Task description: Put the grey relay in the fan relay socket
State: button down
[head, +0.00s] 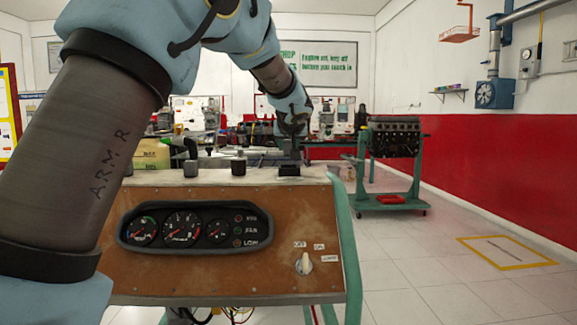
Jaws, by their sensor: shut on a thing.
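My arm reaches over the top of a brown-fronted engine trainer (150,255), and my gripper (291,138) points down above its right part. The gripper is shut on a small grey block, the grey relay (288,153), which is small and partly hidden by the fingers. Directly below it is a black socket (289,170) on the trainer top. I cannot tell whether the relay touches the socket or is seated in it. The socket's label is not readable here.
Two small dark-topped blocks stand on the trainer top, one in the middle (238,165) and one further left (190,167). The front panel has gauges (180,229) and a key switch (304,264). An engine on a green stand (395,140) is behind right. Right floor is mostly clear.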

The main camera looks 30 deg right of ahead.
jog(key=shift+f+b, duration=0.45)
jog(key=shift+f, duration=1.75)
jog(key=shift+f, duration=0.15)
jog(key=c, duration=0.5)
grip_release()
jog(key=shift+r, duration=0.25)
jog(key=b+v, duration=0.3)
jog(key=v, duration=0.9)
jog(key=shift+f, duration=0.1)
